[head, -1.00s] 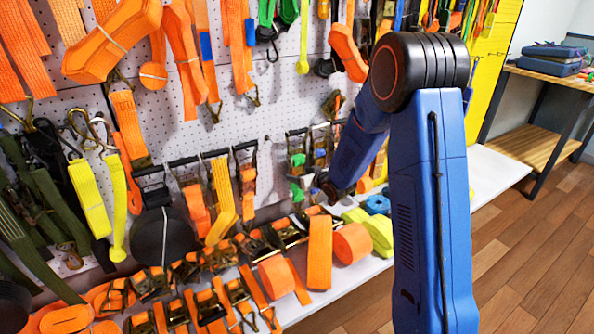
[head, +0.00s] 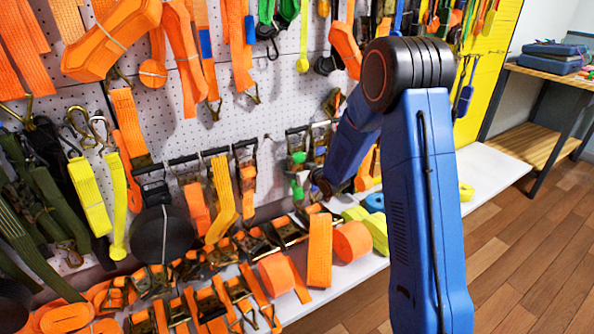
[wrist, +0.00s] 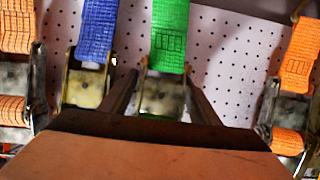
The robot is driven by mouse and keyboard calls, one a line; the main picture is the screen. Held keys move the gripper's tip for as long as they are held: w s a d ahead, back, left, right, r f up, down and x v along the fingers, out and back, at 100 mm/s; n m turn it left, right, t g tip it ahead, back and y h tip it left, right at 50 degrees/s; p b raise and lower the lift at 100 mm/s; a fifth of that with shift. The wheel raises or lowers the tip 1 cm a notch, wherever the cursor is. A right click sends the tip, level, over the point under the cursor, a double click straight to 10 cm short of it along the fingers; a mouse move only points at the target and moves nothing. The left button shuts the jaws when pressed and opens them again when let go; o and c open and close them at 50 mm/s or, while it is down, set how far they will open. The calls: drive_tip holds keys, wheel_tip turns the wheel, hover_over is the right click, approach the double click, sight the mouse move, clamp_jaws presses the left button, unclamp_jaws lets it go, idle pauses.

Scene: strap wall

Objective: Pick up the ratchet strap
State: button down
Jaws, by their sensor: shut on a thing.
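In the wrist view a ratchet strap with green webbing (wrist: 170,38) hangs against the pegboard, its metal ratchet below the webbing. My gripper (wrist: 160,90) has one finger on each side of that ratchet and is shut on it. The ratchet's lower part is hidden behind the brown gripper body. In the head view my gripper end (head: 318,184) is at the wall just above the shelf, beside small green pieces (head: 297,188); its fingers are too small to make out there.
A blue strap (wrist: 97,30) hangs close on the left, orange straps (wrist: 300,55) on both sides. The white shelf (head: 345,275) below carries orange rolls (head: 352,242) and several ratchets. A workbench (head: 540,85) stands at the far right, with open wooden floor before it.

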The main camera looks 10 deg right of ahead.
sight(300, 164)
drive_tip(key=shift+r, duration=1.65)
drive_tip(key=shift+s+r, duration=0.15)
drive_tip(key=shift+r, duration=0.05)
drive_tip(key=s+d, duration=0.2)
drive_tip(key=s, duration=0.6)
drive_tip(key=s+d, duration=0.3)
drive_tip(key=s, duration=0.5)
drive_tip(key=shift+s+d, duration=0.25)
drive_tip(key=shift+s, duration=0.15)
